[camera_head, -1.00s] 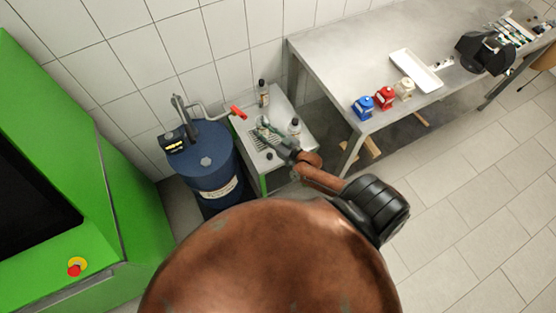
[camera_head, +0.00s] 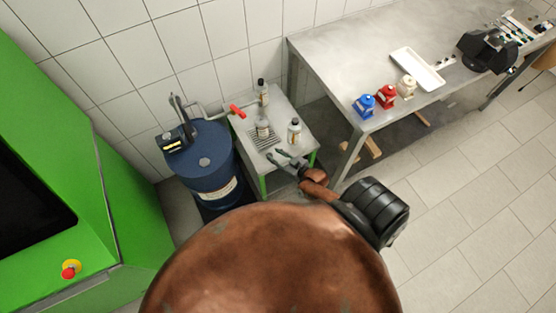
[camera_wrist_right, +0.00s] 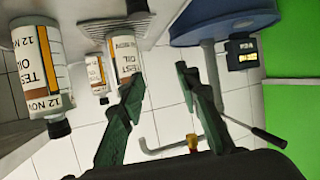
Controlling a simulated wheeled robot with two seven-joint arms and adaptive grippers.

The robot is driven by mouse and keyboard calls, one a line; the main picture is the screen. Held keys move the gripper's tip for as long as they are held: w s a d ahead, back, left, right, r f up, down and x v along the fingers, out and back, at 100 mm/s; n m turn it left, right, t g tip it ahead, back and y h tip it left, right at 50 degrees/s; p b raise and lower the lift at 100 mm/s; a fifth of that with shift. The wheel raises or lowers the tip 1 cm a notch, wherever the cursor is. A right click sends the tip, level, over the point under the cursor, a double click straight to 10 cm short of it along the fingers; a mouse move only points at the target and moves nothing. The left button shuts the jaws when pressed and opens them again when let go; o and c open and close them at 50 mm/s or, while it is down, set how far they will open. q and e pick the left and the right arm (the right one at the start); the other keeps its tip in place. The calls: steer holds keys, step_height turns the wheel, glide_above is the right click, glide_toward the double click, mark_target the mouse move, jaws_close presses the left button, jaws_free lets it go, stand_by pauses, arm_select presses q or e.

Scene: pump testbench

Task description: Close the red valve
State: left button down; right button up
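The red valve handle (camera_head: 237,111) sits on the grey pipe between the blue drum and the small side table, in the head view. In the right wrist view a brass fitting (camera_wrist_right: 193,143) shows on the grey pipe, low between my fingers; the red handle cannot be made out there. My right gripper (camera_head: 278,155) is open and empty over the front of the side table, apart from the valve and nearer to me. Its green fingers (camera_wrist_right: 160,88) stand wide apart in the wrist view. My left gripper is not in view.
A bottle (camera_head: 262,128) stands on the side table's grate. Others stand at the back (camera_head: 262,92) and right (camera_head: 294,131). The blue drum (camera_head: 205,180) with its pump is left of the table. A large workbench (camera_head: 340,50) stands at the right.

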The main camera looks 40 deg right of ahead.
steer(key=shift+s+f+g, duration=0.15)
steer(key=shift+s+f, duration=0.15)
steer(key=shift+f, duration=0.25)
steer(key=shift+s+f+g, duration=0.15)
steer(key=shift+s+f, duration=0.15)
steer(key=shift+f, duration=0.25)
